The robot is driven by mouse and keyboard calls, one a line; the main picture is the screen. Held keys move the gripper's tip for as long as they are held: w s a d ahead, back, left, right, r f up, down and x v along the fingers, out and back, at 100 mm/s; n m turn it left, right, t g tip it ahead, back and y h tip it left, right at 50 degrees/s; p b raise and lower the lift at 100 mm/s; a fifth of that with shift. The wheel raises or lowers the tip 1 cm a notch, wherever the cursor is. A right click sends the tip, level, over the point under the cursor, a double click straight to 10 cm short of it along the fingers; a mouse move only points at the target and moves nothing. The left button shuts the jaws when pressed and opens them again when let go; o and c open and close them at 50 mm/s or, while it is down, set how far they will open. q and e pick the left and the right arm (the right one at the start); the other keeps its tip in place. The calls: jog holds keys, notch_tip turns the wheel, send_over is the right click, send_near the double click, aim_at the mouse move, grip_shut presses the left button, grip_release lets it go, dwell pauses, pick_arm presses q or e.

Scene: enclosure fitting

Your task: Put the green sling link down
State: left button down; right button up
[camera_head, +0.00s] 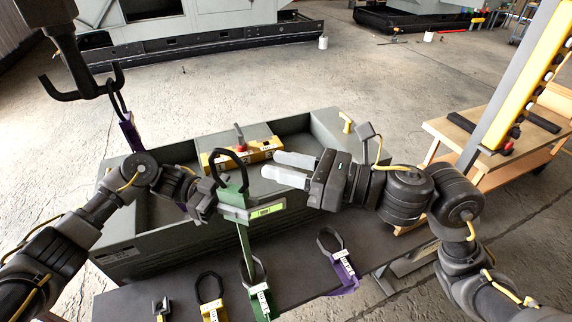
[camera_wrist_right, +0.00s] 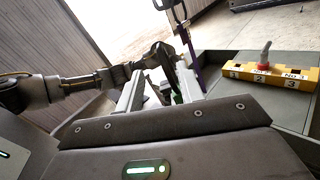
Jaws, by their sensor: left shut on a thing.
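My left gripper (camera_head: 238,208) is shut on a green sling link (camera_head: 243,238) and holds it upright over the near edge of the grey tray. The link's black loop rises above the gripper, and its green body hangs below toward the table. A second green link (camera_head: 263,303) with a black loop and white label lies on the dark table beneath; in this view the held link's lower end overlaps its loop, and I cannot tell whether they touch. My right gripper (camera_head: 288,169) is open and empty, its pale fingers pointing at the held link from the right.
A grey tray (camera_head: 120,258) holds a yellow numbered block (camera_head: 262,150) with a red-based knob. A yellow link (camera_head: 213,311) and a purple link (camera_head: 344,270) lie on the dark table (camera_head: 300,302). Another purple link (camera_head: 130,131) hangs from a dark hook (camera_head: 82,88). A wooden cart stands right.

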aim_at(224, 152)
jog(key=x, duration=1.2)
jog(key=shift+c, duration=0.3)
grip_shut()
pick_arm(q)
jog(key=c, duration=1.1)
grip_release()
pick_arm(e)
jog(key=shift+d, duration=0.1)
pick_arm(q)
jog(key=v, duration=1.2)
